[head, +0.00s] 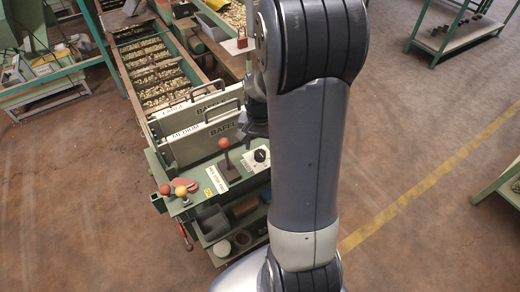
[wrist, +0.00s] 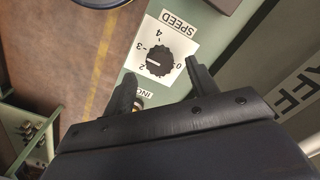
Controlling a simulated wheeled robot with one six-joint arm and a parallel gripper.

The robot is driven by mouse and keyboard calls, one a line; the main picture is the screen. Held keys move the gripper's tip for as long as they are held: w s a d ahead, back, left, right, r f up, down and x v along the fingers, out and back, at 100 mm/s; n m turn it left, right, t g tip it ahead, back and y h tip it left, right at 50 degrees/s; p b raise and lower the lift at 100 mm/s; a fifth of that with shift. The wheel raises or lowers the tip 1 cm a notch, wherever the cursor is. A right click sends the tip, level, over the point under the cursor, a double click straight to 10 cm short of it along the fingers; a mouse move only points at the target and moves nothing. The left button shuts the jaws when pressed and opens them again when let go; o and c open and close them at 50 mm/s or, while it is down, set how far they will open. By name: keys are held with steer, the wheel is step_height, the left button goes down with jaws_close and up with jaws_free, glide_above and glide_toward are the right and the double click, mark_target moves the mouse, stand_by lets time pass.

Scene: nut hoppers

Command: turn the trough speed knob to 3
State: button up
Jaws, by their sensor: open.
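The trough speed knob (wrist: 160,61) is black and ribbed, on a white plate (wrist: 182,38) marked SPEED that appears upside down in the wrist view. Its pale line points left, close to the 2; the exact reading is hard to tell. My gripper (wrist: 160,58) is open, with one finger left and one right of the knob in the picture. I see no contact, and the height above the knob is unclear. In the head view the knob (head: 261,155) sits at the panel's right end, and my gripper (head: 252,125) is partly hidden by my arm.
On the same green panel stand a red-ball lever (head: 224,144), red and yellow knobs (head: 181,191) and a label card (head: 216,178). Baffle plates with handles (head: 205,128) rise behind the panel. Open floor (head: 420,140) lies to the right.

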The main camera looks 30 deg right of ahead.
mark_target(260, 153)
step_height(260, 153, up, 8)
steer(key=shift+f, duration=0.2)
step_height(260, 153, down, 11)
steer(key=shift+r, duration=0.1)
stand_by(0.6)
stand_by(0.5)
